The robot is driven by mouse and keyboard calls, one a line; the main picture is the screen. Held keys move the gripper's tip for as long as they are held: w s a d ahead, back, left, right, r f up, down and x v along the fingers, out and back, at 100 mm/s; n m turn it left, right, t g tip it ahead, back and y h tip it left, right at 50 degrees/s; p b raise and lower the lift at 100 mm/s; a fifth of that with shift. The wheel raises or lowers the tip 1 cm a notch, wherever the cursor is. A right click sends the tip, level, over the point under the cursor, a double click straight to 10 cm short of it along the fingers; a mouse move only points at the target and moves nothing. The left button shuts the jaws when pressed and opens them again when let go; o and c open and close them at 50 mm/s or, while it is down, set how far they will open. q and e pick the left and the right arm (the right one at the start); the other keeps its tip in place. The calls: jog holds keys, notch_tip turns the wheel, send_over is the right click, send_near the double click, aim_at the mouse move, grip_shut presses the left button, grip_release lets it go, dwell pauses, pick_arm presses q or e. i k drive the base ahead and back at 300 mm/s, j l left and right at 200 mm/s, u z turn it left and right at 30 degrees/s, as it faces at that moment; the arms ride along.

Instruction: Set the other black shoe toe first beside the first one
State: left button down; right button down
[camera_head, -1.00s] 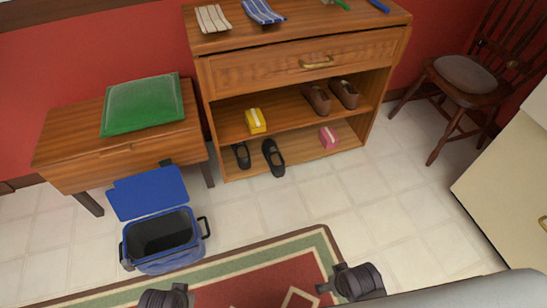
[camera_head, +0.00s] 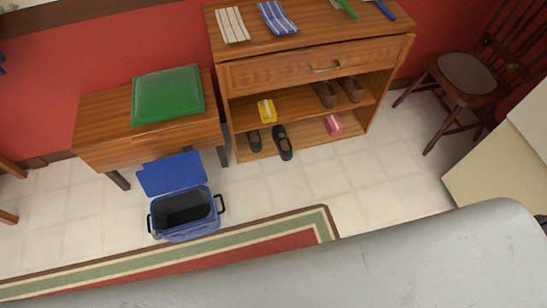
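Two black shoes are at the left end of the cabinet's bottom shelf. The left shoe (camera_head: 254,140) is smaller in view and lies mostly inside the shelf. The right shoe (camera_head: 284,144) lies beside it with a small gap, its near end sticking out past the shelf's front edge toward the floor. The wooden cabinet (camera_head: 240,90) has an open front with two shelf levels. Neither of my grippers is in view.
A yellow box (camera_head: 267,111) and brown shoes (camera_head: 325,94) are on the middle shelf; a pink box (camera_head: 333,125) is on the bottom one. A blue open-lidded bin (camera_head: 190,222) stands front left by a bench (camera_head: 95,128).

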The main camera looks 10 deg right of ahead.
aim_at(279, 132)
jog(key=i+l+u, duration=0.15)
jog(key=l+u, duration=0.15)
jog(key=u, duration=0.15)
jog(key=l+u, duration=0.25)
jog(key=u, duration=0.25)
jog(key=l+u, duration=0.45)
jog(key=i+j, duration=0.05)
